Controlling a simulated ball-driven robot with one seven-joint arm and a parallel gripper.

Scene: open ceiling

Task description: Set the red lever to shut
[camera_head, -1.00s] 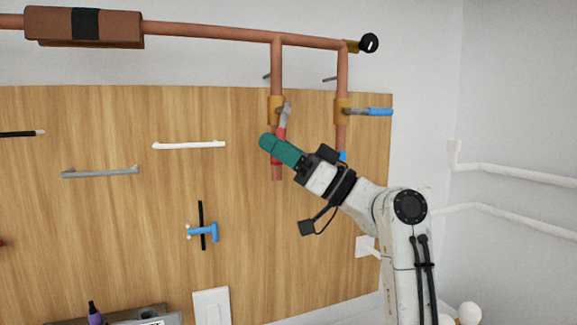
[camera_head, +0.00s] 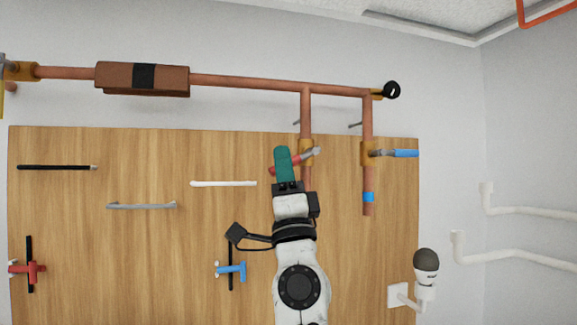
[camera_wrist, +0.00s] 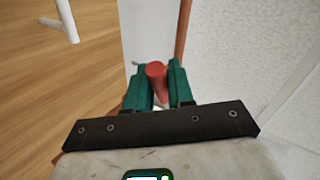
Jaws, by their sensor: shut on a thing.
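The red lever (camera_head: 307,156) sits on a brass valve (camera_head: 306,145) on the left vertical copper pipe. It lies mostly crosswise to the pipe, its red end (camera_head: 272,170) lower and to the left, its grey metal end (camera_head: 317,151) to the right. My gripper (camera_head: 282,153) has green fingers shut on the red handle and hides its middle. In the wrist view, the red handle (camera_wrist: 156,71) shows between the two green fingers of my gripper (camera_wrist: 158,85).
A blue lever (camera_head: 404,153) points right from a second valve on the right vertical pipe. A wooden board (camera_head: 150,240) carries a white bar (camera_head: 223,183), a grey bar (camera_head: 140,206) and a blue T-shaped tool (camera_head: 231,269). White pipes (camera_head: 520,254) run along the right wall.

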